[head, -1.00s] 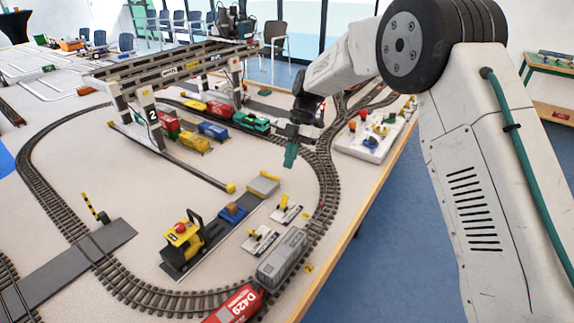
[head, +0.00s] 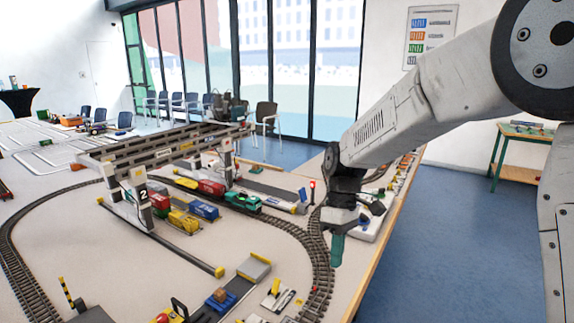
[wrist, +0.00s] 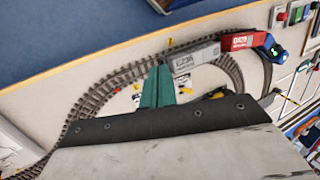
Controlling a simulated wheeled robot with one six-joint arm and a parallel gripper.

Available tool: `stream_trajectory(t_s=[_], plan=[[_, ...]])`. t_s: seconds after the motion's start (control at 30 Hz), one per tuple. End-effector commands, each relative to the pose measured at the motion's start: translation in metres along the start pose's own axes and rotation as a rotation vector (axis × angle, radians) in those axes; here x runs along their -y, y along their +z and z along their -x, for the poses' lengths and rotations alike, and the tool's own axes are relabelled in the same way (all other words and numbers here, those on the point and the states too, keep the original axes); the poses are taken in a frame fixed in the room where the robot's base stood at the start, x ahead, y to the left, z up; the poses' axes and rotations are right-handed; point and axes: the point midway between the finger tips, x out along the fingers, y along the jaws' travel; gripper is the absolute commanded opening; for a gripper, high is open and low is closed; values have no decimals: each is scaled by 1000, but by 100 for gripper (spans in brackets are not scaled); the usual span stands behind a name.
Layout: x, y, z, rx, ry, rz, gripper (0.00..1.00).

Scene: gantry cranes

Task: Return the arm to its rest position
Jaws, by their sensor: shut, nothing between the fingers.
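My gripper (head: 337,250) hangs from my raised arm above the right edge of the layout table in the head view, its green fingers pointing down. In the wrist view my gripper (wrist: 157,86) shows its green fingers together, with nothing between them. The fingers appear in front of the curved track, and I cannot tell their exact height above it.
The model gantry crane (head: 155,150) stands over several wagons left of my arm. A grey wagon (wrist: 197,56) and a red wagon (wrist: 243,39) stand on the track. Blue floor (head: 440,235) lies open right of the table; a green-legged table (head: 527,140) stands beyond.

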Motion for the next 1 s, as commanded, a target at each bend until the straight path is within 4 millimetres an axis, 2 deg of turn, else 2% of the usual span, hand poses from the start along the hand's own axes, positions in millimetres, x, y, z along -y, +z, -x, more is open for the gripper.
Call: stream_trajectory(t_s=[0.03, 0.1, 0.27, 0.4, 0.6, 0.8, 1.0], plan=[[11, 24, 9, -10, 22, -94, 0], [25, 54, 15, -19, 49, -231, 0], [56, 118, 22, -63, 110, -506, 0], [83, 170, 19, -115, 159, -704, 0], [119, 231, 4, -211, 224, -895, 0], [143, 269, -7, -308, 285, -941, 0], [151, 282, 2, -386, 321, -959, 0]])
